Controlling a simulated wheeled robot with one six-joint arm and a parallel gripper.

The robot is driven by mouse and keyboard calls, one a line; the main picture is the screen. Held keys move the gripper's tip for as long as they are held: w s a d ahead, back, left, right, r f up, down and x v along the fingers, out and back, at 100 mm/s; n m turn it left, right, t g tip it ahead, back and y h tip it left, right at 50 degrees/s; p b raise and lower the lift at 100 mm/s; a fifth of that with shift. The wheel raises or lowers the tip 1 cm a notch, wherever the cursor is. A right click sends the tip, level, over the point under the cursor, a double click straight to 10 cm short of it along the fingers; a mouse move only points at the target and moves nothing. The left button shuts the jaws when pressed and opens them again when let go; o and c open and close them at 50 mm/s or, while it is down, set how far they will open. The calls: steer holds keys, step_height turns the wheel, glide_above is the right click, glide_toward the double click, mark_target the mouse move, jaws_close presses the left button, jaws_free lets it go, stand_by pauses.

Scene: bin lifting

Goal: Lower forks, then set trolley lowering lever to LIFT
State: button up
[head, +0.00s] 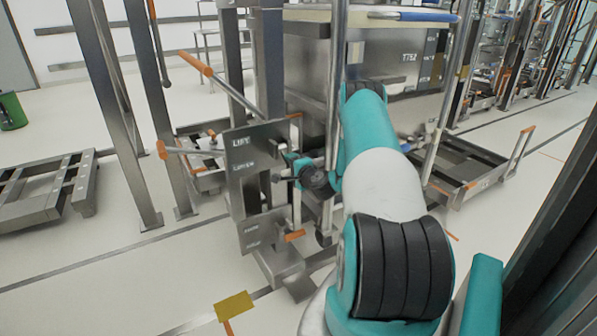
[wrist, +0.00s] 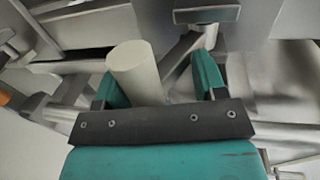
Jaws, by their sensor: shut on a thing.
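A grey lever plate (head: 255,160) reads LIFT at its top, with what looks like LOWER below. A lever with an orange grip (head: 162,149) sticks out left of the plate near these words; a longer orange-handled lever (head: 195,63) rises up-left from behind the plate's top. My gripper (head: 290,172) is just right of the plate, its fingertips partly hidden. In the wrist view, my gripper's teal fingers (wrist: 160,82) stand either side of a pale round bar (wrist: 135,68), shut on it. Which part the bar belongs to is unclear. The forks are not clearly identifiable.
A metal bin (head: 305,65) stands behind, framed by posts. A smaller plate with an orange handle (head: 294,235) is below the lever plate. Low trolleys stand left (head: 45,190) and right (head: 465,165). A yellow marker (head: 234,306) lies on open floor in front.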

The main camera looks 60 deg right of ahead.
steer(key=b+v, duration=1.3)
steer(key=v, duration=0.4)
steer(key=shift+b, duration=0.4)
steer(key=shift+s+r, duration=0.1)
